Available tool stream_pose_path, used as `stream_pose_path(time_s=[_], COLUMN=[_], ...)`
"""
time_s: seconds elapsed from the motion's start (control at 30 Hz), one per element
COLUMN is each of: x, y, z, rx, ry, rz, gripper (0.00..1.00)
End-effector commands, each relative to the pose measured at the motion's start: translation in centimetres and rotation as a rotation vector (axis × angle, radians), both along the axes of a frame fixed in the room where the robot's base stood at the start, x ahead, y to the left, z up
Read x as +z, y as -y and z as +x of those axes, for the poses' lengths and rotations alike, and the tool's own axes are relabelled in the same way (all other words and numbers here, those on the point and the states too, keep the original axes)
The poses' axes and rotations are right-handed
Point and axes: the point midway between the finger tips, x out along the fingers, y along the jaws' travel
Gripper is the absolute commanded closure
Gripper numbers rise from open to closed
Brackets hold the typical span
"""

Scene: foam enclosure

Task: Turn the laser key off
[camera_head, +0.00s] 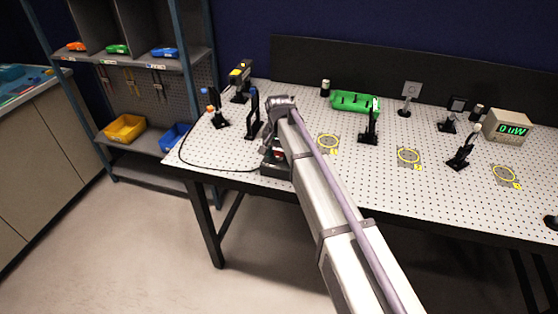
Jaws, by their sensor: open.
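A small dark box (277,170) with a bit of red on it stands at the front left edge of the perforated table. A black cable runs to it in a loop from the left side. The laser key itself cannot be made out; my arm and gripper cover much of the box. My gripper (270,149) points down at the box, with its fingers small and dark against it. It is open, but I cannot tell whether it touches the box or key. A black and yellow device (240,76), which looks like the laser, stands at the back left of the table.
Posts with optics (253,112) stand close behind my gripper. A green part (350,101), yellow ring marks (408,156) and a meter reading 0 uW (511,128) are farther right. A shelf with bins (125,128) stands left. Floor is clear in front.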

Motion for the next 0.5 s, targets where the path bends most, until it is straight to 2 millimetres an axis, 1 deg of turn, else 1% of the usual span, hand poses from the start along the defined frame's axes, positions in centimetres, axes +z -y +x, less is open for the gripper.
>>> stream_pose_path(time_s=[0.17, 0.5], x=[0.20, 0.20], y=[0.01, 0.01], z=[0.00, 0.00], rx=[0.000, 0.000], ry=[0.000, 0.000], rz=[0.000, 0.000], gripper=[0.41, 0.74])
